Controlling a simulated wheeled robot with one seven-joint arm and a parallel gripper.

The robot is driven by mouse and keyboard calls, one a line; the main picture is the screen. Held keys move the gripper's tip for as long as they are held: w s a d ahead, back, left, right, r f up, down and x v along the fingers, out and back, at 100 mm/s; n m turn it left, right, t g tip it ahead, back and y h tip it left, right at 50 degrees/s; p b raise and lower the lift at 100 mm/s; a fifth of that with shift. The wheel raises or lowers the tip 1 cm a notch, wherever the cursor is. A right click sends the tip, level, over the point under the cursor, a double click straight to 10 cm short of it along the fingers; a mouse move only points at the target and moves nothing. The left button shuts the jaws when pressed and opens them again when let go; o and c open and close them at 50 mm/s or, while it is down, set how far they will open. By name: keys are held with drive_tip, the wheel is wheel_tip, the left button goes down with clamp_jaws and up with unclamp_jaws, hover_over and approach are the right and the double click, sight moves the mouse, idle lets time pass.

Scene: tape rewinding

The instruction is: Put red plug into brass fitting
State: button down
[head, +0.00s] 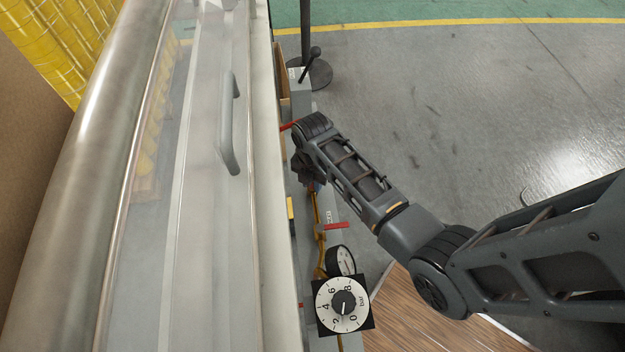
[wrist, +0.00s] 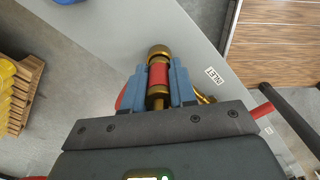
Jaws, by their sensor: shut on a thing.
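In the wrist view my gripper (wrist: 158,80) has its blue fingers closed on the sides of the red plug (wrist: 159,74). A brass cylindrical piece (wrist: 158,51), which looks like the brass fitting, shows just beyond the fingertips, in line with the plug. More brass (wrist: 157,96) shows on the near side of the red part. I cannot tell whether the plug and the fitting touch or overlap. In the head view my gripper (head: 308,170) is beside the machine's right side; the plug and the fitting are hidden there by my wrist.
A grey panel (wrist: 105,30) with an INLET label (wrist: 214,76) lies around the fitting. Open floor (head: 440,110) lies to the right.

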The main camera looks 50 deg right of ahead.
drive_tip(key=shift+f, duration=0.2)
drive_tip(key=c, duration=0.8)
unclamp_jaws()
drive_tip(key=shift+r, duration=3.9)
